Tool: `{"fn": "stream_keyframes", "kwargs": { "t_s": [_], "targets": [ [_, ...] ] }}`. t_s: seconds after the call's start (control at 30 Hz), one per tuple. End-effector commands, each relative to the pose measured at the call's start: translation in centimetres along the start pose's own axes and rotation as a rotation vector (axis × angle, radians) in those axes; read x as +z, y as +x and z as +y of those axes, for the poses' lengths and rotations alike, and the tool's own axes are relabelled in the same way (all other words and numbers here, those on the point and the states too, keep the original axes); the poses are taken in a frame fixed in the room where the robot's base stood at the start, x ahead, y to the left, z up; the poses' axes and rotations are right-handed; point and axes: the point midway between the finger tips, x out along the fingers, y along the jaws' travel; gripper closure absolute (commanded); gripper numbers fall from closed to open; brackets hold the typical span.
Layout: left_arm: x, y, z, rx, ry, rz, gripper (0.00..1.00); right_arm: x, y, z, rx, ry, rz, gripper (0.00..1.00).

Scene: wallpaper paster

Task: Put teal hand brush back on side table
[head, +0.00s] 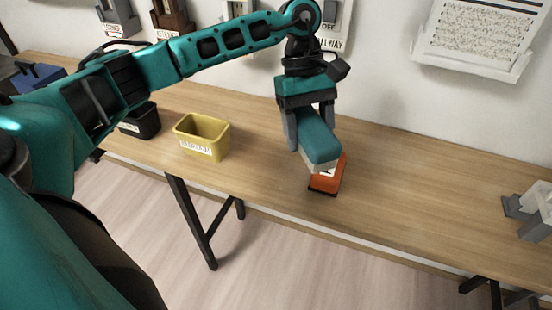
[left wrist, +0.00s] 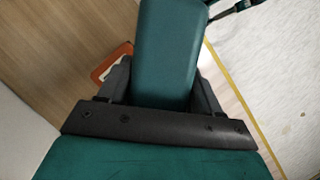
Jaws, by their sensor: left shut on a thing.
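My left gripper (head: 311,124) is shut on the teal hand brush (head: 318,140). The brush is a teal block with a pale underside, held between the two dark fingers over the wooden side table (head: 400,190). In the head view the brush overlaps an orange object (head: 330,178) on the table; I cannot tell whether they touch. In the left wrist view the brush (left wrist: 165,55) fills the space between the fingers and sticks out past them. My right gripper is not in view.
A yellow bin (head: 205,135) and a black bin (head: 140,121) stand on the table to the left. A grey device (head: 535,210) sits at the right end. A wall holder with a sheet (head: 475,40) hangs at upper right. The table between is clear.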

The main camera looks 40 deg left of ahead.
Motion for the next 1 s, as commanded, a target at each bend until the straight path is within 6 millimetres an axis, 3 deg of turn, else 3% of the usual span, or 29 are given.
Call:
{"fn": "stream_keyframes", "kwargs": {
  "t_s": [0.3,1.0],
  "targets": [
    [-2.2,-1.9,0.1,0.302,-0.704,0.005,0.68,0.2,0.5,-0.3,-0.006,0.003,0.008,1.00],
    [-6.5,-7.8,-1.0,0.868,-2.041,0.005,0.68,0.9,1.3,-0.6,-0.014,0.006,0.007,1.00]
  ]
}}
